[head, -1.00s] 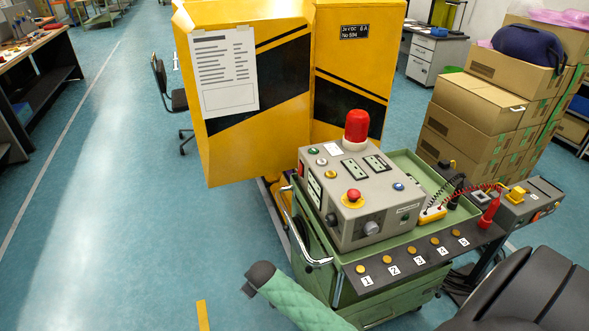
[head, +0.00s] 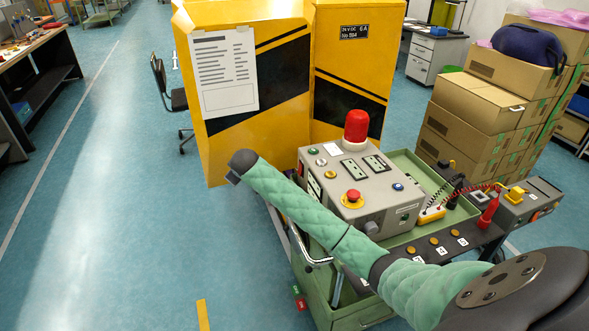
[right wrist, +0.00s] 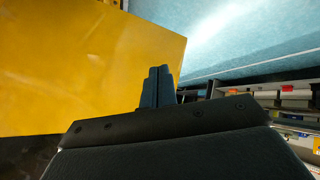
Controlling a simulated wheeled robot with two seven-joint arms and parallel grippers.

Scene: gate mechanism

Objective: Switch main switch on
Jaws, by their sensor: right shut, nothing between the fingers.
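A grey control box (head: 375,200) sits on a green cart, with a red beacon, a red emergency button (head: 353,195) on a yellow ring, a silver knob (head: 371,228) and several small buttons. A small red and green part (head: 298,297) shows low on the cart's left side. I cannot tell which control is the main switch. My right arm's padded sleeve crosses in front of the cart, its dark end left of the box. My right gripper (right wrist: 157,86) is shut and empty in the right wrist view, seen against a yellow panel. My left gripper is not in view.
A tall yellow cabinet (head: 235,150) stands behind the box. A dark strip with numbered buttons (head: 436,240) runs along the cart's front. A red plug-like part (head: 489,210) with cables stands at right. Cardboard boxes (head: 470,150) are stacked beyond. The floor (head: 130,220) at left is clear.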

